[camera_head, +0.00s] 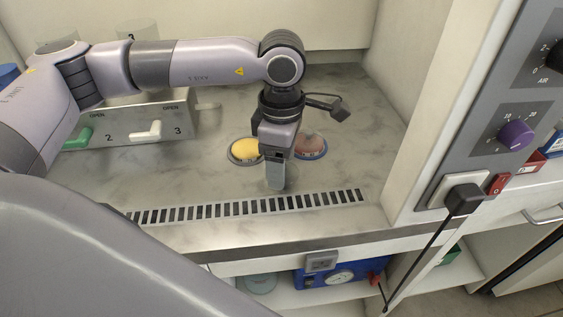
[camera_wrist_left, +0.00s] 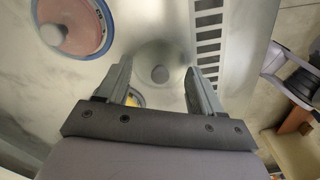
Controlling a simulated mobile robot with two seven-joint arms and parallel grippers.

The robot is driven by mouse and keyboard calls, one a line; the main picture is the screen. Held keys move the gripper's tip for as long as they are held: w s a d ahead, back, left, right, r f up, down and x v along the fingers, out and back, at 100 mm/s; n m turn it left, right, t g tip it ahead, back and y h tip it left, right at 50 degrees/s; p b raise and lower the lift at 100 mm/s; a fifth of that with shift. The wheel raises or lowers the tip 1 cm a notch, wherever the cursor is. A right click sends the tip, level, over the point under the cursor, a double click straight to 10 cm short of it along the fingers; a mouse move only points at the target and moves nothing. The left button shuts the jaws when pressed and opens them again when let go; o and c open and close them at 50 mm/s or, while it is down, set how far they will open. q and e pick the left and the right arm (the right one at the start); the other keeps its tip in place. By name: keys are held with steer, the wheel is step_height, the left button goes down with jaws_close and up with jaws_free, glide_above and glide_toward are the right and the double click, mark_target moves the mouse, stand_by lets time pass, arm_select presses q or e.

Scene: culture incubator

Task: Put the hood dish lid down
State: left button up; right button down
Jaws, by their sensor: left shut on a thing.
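My left gripper (camera_head: 275,186) points down over the worktop, close to the slotted vent strip. In the left wrist view its two fingers (camera_wrist_left: 161,88) are spread on either side of a clear round lid with a grey knob (camera_wrist_left: 160,74), and the gripper is shut on it. The lid cannot be made out in the head view, and its height above the worktop is unclear. Behind the gripper are a dish with yellow contents (camera_head: 245,149) and a dish with pinkish contents (camera_head: 312,147). The pinkish dish also shows in the left wrist view (camera_wrist_left: 78,24). My right gripper is not in view.
A vent strip (camera_head: 240,208) runs along the worktop's front edge. A metal block with numbered handles (camera_head: 145,130) stands at the left. The hood's side wall and control panel (camera_head: 515,125) bound the right. Worktop (camera_head: 365,115) right of the dishes is clear.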

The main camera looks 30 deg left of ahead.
arm_select(q)
steer(key=shift+f, duration=0.4)
steer(key=shift+f, duration=0.25)
steer(key=o, duration=1)
steer(key=shift+r, duration=0.1)
steer(key=shift+r, duration=0.1)
step_height(320, 180, up, 12)
steer(key=shift+r, duration=0.1)
